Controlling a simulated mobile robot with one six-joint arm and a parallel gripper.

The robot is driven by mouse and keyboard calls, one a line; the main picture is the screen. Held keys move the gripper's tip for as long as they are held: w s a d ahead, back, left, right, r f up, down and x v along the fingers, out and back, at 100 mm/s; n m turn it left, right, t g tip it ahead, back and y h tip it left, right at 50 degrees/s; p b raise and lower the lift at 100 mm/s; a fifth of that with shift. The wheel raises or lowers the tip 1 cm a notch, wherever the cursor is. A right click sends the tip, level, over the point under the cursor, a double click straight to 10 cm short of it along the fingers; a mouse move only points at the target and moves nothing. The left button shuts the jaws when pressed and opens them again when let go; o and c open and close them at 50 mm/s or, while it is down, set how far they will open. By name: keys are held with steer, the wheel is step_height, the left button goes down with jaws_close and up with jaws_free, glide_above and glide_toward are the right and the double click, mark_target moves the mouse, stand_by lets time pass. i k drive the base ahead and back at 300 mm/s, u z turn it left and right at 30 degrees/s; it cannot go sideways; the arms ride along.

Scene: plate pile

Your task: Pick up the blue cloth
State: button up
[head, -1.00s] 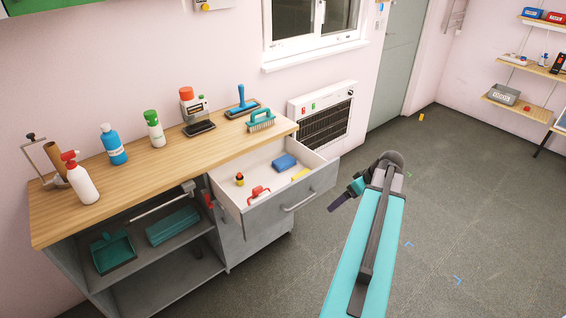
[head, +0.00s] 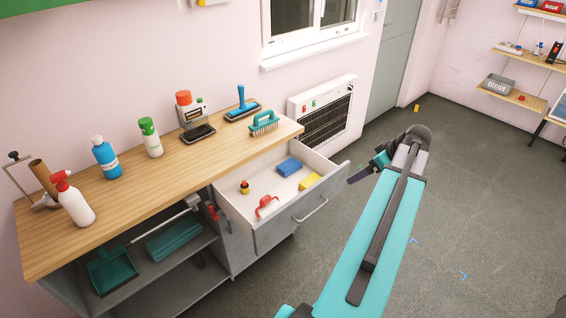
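A small blue folded item (head: 288,168), which looks like the blue cloth, lies in the open drawer (head: 262,232) near its back. A yellow item (head: 309,181) lies beside it, to the right. My gripper (head: 359,176) is past the right side of the drawer, in the air, apart from the blue item. It is small and seen from the side, so its opening does not show. Nothing is visibly held in it.
A red-handled object (head: 266,206) and a small yellow-and-red object (head: 244,187) share the drawer. Bottles, brushes and a dispenser stand on the wooden worktop (head: 150,200). A teal dustpan (head: 112,270) is on the shelf below. The floor (head: 470,200) at right is mostly clear.

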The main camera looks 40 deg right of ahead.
mark_target(288, 167)
steer(key=i, duration=1)
